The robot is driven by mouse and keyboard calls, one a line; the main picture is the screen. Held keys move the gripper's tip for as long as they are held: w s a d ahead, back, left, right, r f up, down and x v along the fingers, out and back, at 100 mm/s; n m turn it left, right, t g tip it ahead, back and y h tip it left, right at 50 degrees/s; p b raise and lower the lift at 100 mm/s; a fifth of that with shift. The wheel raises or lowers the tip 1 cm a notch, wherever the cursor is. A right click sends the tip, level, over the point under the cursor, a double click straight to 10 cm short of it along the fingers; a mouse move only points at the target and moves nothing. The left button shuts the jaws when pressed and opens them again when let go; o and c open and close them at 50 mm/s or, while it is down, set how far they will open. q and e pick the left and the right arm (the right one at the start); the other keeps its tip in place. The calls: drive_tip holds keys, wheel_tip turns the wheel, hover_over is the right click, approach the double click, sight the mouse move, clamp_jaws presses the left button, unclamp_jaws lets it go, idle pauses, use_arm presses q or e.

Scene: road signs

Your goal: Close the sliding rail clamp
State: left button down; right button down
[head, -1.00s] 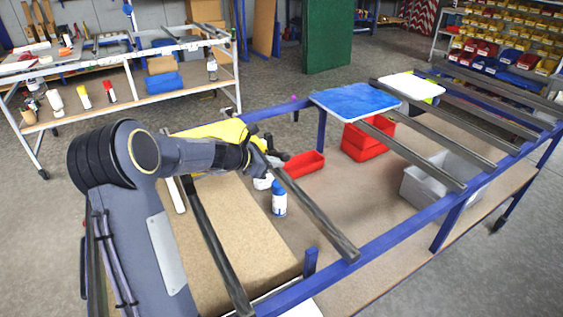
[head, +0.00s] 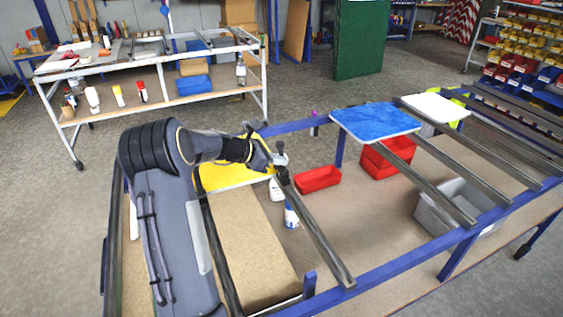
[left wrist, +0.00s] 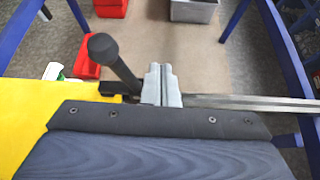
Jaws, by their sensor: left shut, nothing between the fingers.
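My left gripper (head: 281,161) is at the far end of a grey rail (head: 318,234) in the head view. In the left wrist view its pale grey fingers (left wrist: 162,85) are shut against each other with nothing between them. The sliding rail clamp shows there as a black knob on a slanted dark lever (left wrist: 103,47), just left of the fingers. The clamp's base and jaw are largely hidden behind the fingers and gripper body, so I cannot tell whether they touch. A yellow sign (head: 232,177) lies beside the gripper. My right gripper is not in view.
Several grey rails span the blue table frame (head: 405,247). A blue sign (head: 375,121) and a white sign (head: 435,107) lie farther right. Red bins (head: 318,179), a grey bin (head: 450,208), bottles (head: 291,215) and a cardboard box (head: 250,250) sit on the lower shelf.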

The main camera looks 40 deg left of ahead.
use_arm(q)
drive_tip(key=shift+n+g+h, duration=0.3)
drive_tip(key=shift+n+h, duration=0.4)
drive_tip(key=shift+n, duration=0.2)
drive_tip(key=shift+w+a+r+p, duration=0.15)
drive_tip(key=shift+w+a+p, duration=0.2)
drive_tip(key=shift+a+p, duration=0.4)
drive_tip(key=shift+w+a+r+p, duration=0.1)
drive_tip(key=shift+w+a+p, duration=0.25)
drive_tip(key=shift+a+p, duration=0.35)
drive_tip(key=shift+w+a+r+p, duration=0.15)
drive_tip(key=shift+w+a+p, duration=0.2)
drive_tip(key=shift+a+p, duration=0.35)
drive_tip(key=shift+s+a+r, duration=0.2)
drive_tip(key=shift+a, duration=0.15)
drive_tip(key=b, duration=0.2)
approach(279, 151)
drive_tip(key=shift+s+d+r, duration=0.15)
drive_tip(key=shift+s+d, duration=0.1)
drive_tip(key=shift+s, duration=0.1)
